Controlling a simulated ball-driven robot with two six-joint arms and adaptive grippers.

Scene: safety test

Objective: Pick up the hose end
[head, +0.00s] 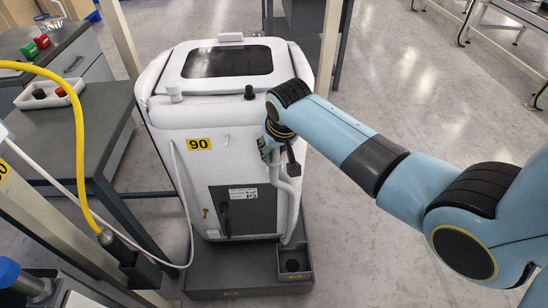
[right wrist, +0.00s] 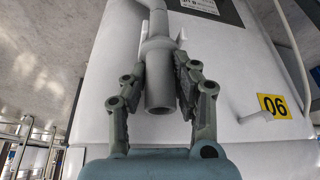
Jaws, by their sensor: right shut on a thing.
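The grey hose end (right wrist: 160,82) is a tube-like nozzle with a wider collar, and it sits between the fingers of my right gripper (right wrist: 160,68) in the right wrist view. The fingers press on it from both sides. In the head view my right gripper (head: 270,150) is at the front right side of the white machine (head: 225,110), partly hidden by its own wrist. The pale hose (head: 292,205) hangs from there down along the machine to its dark base (head: 235,280). My left gripper is not in view.
A yellow hose (head: 80,130) and grey benches (head: 85,115) stand at left. Frame posts (head: 328,45) rise behind the machine. Floor (head: 440,90) to the right is clear.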

